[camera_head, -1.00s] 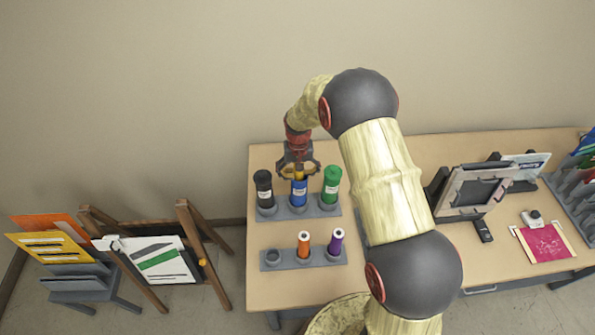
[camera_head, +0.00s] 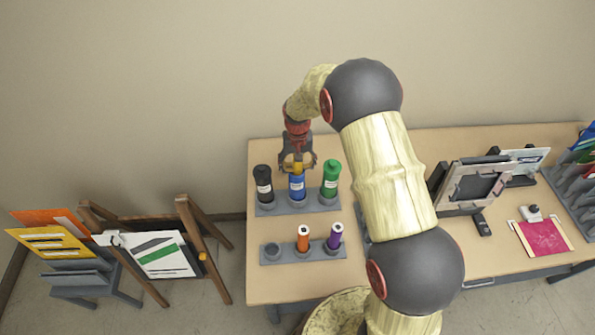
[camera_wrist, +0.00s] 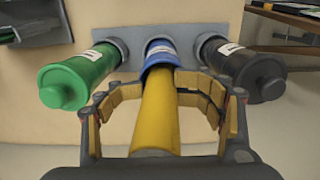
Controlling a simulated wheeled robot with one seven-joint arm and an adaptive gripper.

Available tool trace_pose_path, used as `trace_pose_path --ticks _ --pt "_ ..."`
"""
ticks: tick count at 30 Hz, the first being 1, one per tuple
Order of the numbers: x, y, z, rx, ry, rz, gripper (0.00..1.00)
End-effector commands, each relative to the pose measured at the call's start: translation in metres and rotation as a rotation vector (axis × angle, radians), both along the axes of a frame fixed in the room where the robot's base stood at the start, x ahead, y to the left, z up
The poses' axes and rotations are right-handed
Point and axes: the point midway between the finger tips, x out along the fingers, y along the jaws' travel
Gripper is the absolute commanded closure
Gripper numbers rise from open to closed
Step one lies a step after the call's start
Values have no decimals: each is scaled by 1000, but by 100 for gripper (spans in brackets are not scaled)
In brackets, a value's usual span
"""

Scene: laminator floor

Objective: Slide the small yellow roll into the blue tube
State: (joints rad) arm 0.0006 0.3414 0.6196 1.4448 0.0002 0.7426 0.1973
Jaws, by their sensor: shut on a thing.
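The small yellow roll (camera_wrist: 157,115) stands between the fingers of my gripper (camera_head: 297,164), which is shut on it. In the wrist view the roll's far end is at the mouth of the blue tube (camera_wrist: 160,56), with the blue rim around it. The roll looks roughly in line with the tube; how deep its end sits is hidden. In the head view the blue tube (camera_head: 297,188) stands upright in the middle of the back grey rack, with my gripper just above it and a little yellow (camera_head: 297,168) showing.
A black tube (camera_head: 263,184) and a green tube (camera_head: 331,181) stand close on either side of the blue one. The front rack (camera_head: 288,256) holds an orange roll (camera_head: 303,238) and a purple roll (camera_head: 335,237), with its left holder empty. A framed stand (camera_head: 470,188) is at the right.

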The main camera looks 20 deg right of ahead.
Motion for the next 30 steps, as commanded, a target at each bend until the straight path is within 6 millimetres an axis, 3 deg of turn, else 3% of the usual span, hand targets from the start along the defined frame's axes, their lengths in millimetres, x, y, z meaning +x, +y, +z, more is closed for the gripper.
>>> trace_pose_path --ticks 9,15,30 --pt "3 0 68 0 -9 0 47" --pt "3 0 94 0 -6 0 47" --pt "2 0 103 0 -6 0 47"
